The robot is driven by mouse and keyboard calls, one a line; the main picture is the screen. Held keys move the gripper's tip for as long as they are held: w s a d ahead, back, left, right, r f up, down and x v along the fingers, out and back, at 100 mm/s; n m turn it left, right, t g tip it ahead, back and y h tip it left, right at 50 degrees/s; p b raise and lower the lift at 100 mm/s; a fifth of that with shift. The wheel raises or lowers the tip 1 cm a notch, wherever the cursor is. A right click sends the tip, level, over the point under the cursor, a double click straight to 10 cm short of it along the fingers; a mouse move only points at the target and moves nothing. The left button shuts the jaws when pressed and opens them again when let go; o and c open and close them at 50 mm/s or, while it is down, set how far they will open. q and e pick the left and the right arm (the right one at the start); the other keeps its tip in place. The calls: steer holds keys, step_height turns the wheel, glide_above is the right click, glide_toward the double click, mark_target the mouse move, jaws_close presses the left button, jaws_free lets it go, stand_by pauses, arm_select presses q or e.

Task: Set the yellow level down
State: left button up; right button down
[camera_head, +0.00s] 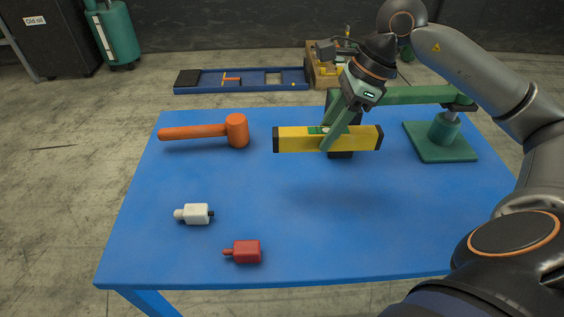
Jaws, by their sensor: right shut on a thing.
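The yellow level (300,139) has black end caps and a small green vial window, and it lies roughly level across the view. My right gripper (328,142) comes down from the upper right and is shut on the level near its middle. The level seems to be held above the blue table (250,200), with a soft shadow on the table below and in front of it. My left gripper does not show.
An orange mallet (236,130) lies at the table's back left. A white bottle (196,214) and a red bottle (246,252) lie at the front left. A green stand (440,146) with a horizontal arm is at the back right. The table's middle is clear.

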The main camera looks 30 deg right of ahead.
mark_target(306, 131)
steer(key=a, duration=0.1)
steer(key=w+a, duration=0.1)
steer(key=a+f, duration=0.1)
steer(key=shift+w+p, duration=0.35)
steer(key=shift+p, duration=0.05)
steer(key=x, duration=0.2)
steer(key=a+x, duration=0.1)
steer(key=x, duration=0.2)
steer(key=w+x, duration=0.1)
steer(key=x, duration=0.1)
steer(key=shift+a+r, duration=0.2)
steer(key=shift+w+a+f, duration=0.1)
steer(key=shift+a+f, duration=0.05)
steer(key=shift+f, duration=1.6)
steer(key=shift+f, duration=0.2)
steer(key=c, duration=0.5)
jaws_free()
steer(key=shift+r, duration=0.1)
steer(key=v, duration=1.2)
steer(key=shift+a+r+p, duration=0.1)
steer(key=shift+r+p, duration=0.1)
steer(key=shift+p, duration=0.15)
